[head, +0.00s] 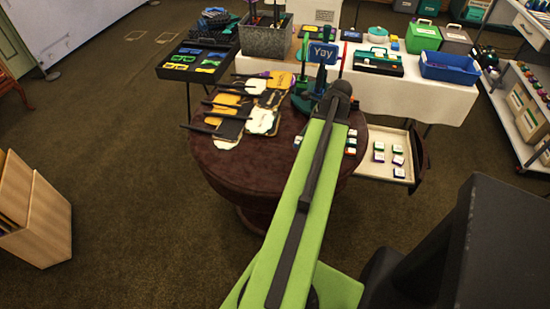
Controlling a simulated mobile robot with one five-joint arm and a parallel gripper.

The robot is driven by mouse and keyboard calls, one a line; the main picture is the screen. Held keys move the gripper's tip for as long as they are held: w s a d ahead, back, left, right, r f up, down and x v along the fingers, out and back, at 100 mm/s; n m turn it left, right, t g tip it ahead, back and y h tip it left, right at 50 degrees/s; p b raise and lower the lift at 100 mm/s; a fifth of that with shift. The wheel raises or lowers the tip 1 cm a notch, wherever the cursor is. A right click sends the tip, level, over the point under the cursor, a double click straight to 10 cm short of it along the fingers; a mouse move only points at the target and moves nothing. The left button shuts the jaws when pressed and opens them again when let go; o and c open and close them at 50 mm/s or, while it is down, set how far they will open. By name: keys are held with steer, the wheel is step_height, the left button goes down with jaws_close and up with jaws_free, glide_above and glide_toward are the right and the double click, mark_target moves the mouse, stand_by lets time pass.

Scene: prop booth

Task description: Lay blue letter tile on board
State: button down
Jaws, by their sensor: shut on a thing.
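My gripper cannot be made out; my long green arm reaches over the round brown table (222,170), and its dark far joint covers the area beyond. Small white-topped letter tiles with coloured sides (351,143) stand on the table just right of my arm. More such tiles (379,157) lie in an open pale drawer (370,171) at the table's right, some with green and some with purple or blue sides. They are too small to read, and I cannot tell which is the blue letter tile. The board is not clearly seen; my arm may cover it.
Black and yellow clapper-like props (227,130) cover the table's left side. A blue sign (322,53) stands behind my arm. Behind are a black tray (197,62), a grey bin (266,38) and a blue crate (450,68). A wooden box (45,225) stands left; the carpet between is clear.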

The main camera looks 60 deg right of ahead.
steer(key=b, duration=0.5)
glide_above(273, 159)
steer(key=s, duration=0.2)
steer(key=f, duration=0.6)
steer(key=shift+w+d+f, duration=0.1)
steer(key=shift+d, duration=0.25)
steer(key=shift+w+a, duration=0.1)
steer(key=shift+w, duration=0.15)
step_height(273, 159, down, 4)
steer(key=b, duration=0.4)
steer(key=shift+f, duration=0.2)
steer(key=shift+r, duration=0.25)
steer(key=shift+f, duration=0.2)
steer(key=c, duration=0.8)
jaws_free()
steer(key=shift+r, duration=0.1)
